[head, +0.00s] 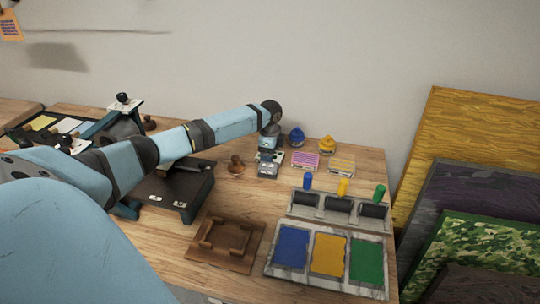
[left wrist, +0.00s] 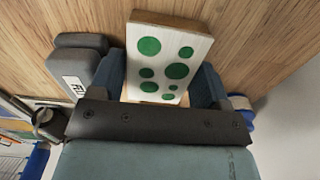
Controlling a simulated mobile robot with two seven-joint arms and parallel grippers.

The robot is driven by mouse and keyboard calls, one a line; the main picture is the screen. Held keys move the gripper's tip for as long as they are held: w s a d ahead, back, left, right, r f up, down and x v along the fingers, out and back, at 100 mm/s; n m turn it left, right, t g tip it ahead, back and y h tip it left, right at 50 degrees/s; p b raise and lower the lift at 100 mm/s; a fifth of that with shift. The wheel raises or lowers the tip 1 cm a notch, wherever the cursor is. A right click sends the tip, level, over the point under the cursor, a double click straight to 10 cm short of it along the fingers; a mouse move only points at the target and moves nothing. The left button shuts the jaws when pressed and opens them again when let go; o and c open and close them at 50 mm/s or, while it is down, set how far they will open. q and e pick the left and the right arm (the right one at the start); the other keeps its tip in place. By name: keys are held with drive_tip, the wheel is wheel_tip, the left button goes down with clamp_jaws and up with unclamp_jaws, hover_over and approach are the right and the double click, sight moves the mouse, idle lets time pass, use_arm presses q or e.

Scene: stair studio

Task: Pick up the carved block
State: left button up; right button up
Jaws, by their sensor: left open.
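The block between my left fingers in the left wrist view is a pale flat block with green dots (left wrist: 167,60), and I take it to be the carved block. My left gripper (left wrist: 160,82) is open, with one finger on each side of the block; I cannot tell whether they touch it. In the head view my left gripper (head: 269,147) points down at the back of the wooden bench and hides most of this block. Pink (head: 305,160) and orange (head: 341,163) patterned blocks lie just to its right. My right gripper is not in view.
A grey labelled item (left wrist: 78,70) sits close beside my left finger. Blue (head: 296,137) and yellow (head: 327,145) pots stand behind the blocks. A roller rack (head: 338,207), a tray of coloured inks (head: 327,255) and a wooden frame (head: 225,243) lie nearer. A wall stands behind.

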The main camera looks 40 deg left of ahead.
use_arm(q)
drive_tip(key=shift+f, duration=0.2)
drive_tip(key=c, duration=0.6)
drive_tip(key=shift+r, duration=0.1)
